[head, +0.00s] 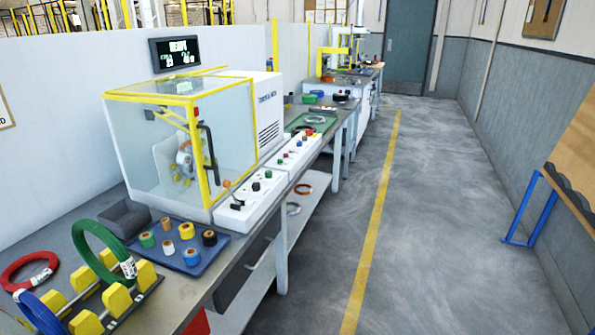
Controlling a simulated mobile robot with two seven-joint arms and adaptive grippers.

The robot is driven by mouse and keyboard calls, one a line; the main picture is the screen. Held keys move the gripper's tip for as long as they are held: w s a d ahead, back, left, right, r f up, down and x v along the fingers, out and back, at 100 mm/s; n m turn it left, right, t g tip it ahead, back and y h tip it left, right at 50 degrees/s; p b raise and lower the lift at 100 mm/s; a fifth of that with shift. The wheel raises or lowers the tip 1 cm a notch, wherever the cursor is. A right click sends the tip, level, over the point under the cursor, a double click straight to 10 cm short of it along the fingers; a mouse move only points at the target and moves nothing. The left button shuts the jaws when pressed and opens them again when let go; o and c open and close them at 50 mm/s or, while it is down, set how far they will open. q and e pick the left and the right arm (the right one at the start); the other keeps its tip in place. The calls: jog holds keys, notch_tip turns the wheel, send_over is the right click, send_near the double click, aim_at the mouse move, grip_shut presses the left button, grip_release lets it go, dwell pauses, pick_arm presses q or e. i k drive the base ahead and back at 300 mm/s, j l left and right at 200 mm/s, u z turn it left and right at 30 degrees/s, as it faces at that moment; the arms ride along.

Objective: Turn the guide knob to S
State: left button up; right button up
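A wrapping machine with a clear, yellow-framed guard (180,140) stands on the workbench at the left. A second white control panel (306,152) with small red, green and dark controls sits farther along the bench. I cannot tell which control is the guide knob. Any letters or its pointer setting are too small to read. Neither of my grippers is in view.
The floor (420,240) to the right is clear.

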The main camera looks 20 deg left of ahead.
aim_at(255, 186)
jog(key=i, duration=0.75)
jog(key=i+l+u, duration=0.1)
jog(key=i, duration=0.6)
jog(key=i+l+u, duration=0.1)
jog(key=i+u, duration=0.4)
jog(key=i+l+u, duration=0.25)
jog(key=u, duration=0.2)
jog(key=i+l+u, duration=0.35)
jog(key=u, duration=0.15)
jog(key=i+l+u, duration=0.2)
jog(key=l+u, duration=0.25)
jog(key=l, duration=0.15)
